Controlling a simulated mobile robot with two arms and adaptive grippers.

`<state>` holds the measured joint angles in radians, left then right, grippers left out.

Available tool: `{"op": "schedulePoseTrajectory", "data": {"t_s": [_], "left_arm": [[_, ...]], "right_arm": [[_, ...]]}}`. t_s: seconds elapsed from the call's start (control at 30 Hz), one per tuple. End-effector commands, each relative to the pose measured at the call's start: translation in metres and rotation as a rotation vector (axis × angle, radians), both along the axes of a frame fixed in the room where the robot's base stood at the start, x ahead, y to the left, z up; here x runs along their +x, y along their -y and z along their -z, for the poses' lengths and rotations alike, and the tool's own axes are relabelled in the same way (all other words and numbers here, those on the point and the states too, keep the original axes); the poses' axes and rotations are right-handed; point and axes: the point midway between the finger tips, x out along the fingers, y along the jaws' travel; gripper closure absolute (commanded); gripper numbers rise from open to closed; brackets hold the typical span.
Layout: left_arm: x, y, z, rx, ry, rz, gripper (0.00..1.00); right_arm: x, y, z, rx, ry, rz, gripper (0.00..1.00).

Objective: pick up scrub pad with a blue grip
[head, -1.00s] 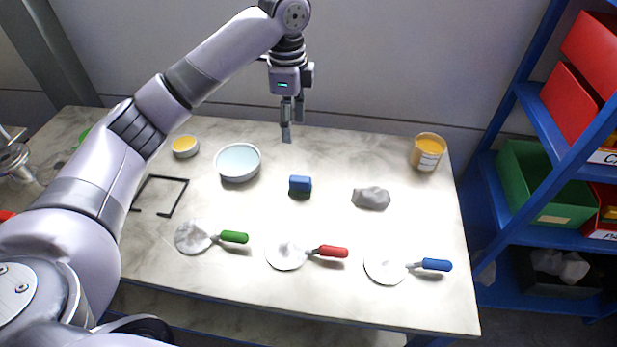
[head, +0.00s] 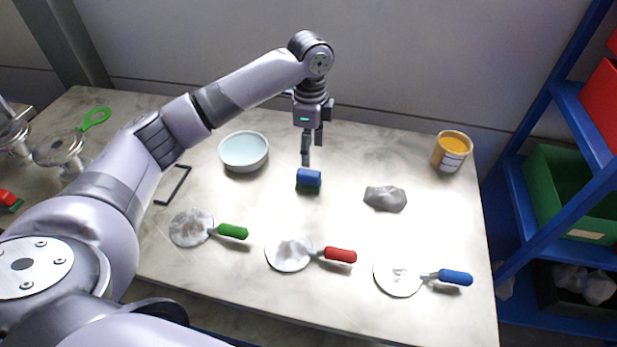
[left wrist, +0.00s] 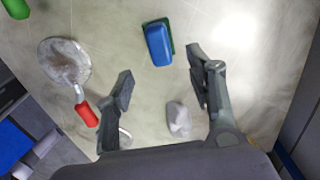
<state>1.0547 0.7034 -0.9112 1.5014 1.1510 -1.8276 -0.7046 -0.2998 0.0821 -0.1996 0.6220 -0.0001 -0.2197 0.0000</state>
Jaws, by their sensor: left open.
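The scrub pad with a blue grip (head: 309,180) lies on the table, its blue block on top of a dark green pad. It also shows in the left wrist view (left wrist: 158,44), beyond and between the fingertips. My left gripper (head: 309,160) points down above the table, just behind the pad in the head view. In the left wrist view its two fingers (left wrist: 160,82) are spread apart with nothing between them. It looks apart from the pad. My right gripper is not in view.
A grey lump (head: 385,198) lies right of the pad. A pale blue bowl (head: 243,150) stands to the left. Scrapers with green (head: 232,231), red (head: 340,255) and blue (head: 455,277) handles lie in front. An orange tub (head: 452,150) stands at back right, beside a blue shelf (head: 560,120).

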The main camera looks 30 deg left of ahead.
Motion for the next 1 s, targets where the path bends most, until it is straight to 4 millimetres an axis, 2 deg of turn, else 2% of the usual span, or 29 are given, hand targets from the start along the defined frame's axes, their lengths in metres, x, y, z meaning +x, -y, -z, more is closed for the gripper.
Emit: {"op": "schedulePoseTrajectory", "data": {"t_s": [0.1,0.43,0.7,1.0], "left_arm": [[-0.001,-0.001,0.021,0.001,-0.003,-0.002,0.5],[-0.002,-0.001,0.048,0.001,-0.002,-0.001,0.5],[-0.004,-0.002,0.086,0.001,-0.001,-0.001,0.5],[-0.003,-0.002,0.09,0.001,0.001,0.0,0.51]], "right_arm": [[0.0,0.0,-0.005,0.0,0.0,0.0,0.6],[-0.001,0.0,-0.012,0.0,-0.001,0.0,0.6],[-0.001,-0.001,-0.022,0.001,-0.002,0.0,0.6],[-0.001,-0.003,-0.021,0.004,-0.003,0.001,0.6]]}}
